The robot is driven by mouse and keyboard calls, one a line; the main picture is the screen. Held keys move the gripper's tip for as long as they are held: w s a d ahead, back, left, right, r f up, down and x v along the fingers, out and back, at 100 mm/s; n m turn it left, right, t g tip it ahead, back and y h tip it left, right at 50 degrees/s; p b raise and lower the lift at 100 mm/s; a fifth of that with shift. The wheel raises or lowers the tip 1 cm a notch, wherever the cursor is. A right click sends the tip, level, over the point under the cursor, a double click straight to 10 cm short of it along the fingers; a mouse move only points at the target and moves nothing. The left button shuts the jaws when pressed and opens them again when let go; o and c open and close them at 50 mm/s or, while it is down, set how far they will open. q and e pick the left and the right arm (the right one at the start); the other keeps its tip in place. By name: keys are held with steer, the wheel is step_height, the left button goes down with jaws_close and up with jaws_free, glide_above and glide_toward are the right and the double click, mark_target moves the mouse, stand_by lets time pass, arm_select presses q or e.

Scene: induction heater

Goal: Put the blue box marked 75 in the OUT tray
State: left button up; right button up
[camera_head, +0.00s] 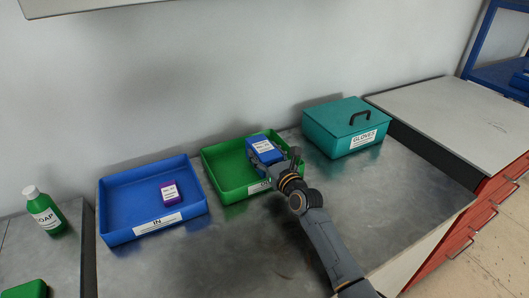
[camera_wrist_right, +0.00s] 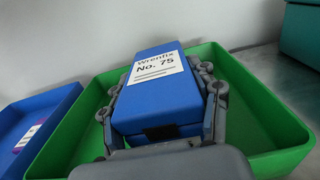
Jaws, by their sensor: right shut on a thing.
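The blue box marked "Wrenfix No. 75" (camera_wrist_right: 155,97) is held in my right gripper; it also shows in the head view (camera_head: 262,146). My right gripper (camera_wrist_right: 163,85) is shut on the box, with a finger along each side; in the head view it (camera_head: 273,158) reaches over the green tray's front right part. The green tray (camera_wrist_right: 272,115) lies below and around the box in the wrist view, and in the head view (camera_head: 222,172) its label is mostly hidden by my gripper. I cannot tell whether the box touches the tray floor. My left gripper is not in view.
The blue IN tray (camera_head: 125,200) stands left of the green tray, with a purple box (camera_head: 169,190) in it. A teal lidded GLOVES box (camera_head: 345,125) stands close on the right. A green soap bottle (camera_head: 45,212) is at far left. The metal worktop (camera_head: 220,250) in front is clear.

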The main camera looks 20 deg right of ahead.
steer(key=o, duration=1.6)
steer(key=shift+o, duration=0.4)
steer(key=shift+r, duration=0.15)
steer(key=shift+r+p, duration=0.55)
steer(key=shift+p, duration=0.1)
steer(key=s, duration=0.4)
steer(key=s+d, duration=0.1)
steer(key=s, duration=0.3)
steer(key=s+d, duration=0.1)
steer(key=s, duration=0.3)
steer(key=shift+d+f+b, duration=0.1)
steer(key=shift+b, duration=0.3)
steer(key=shift+w, duration=0.1)
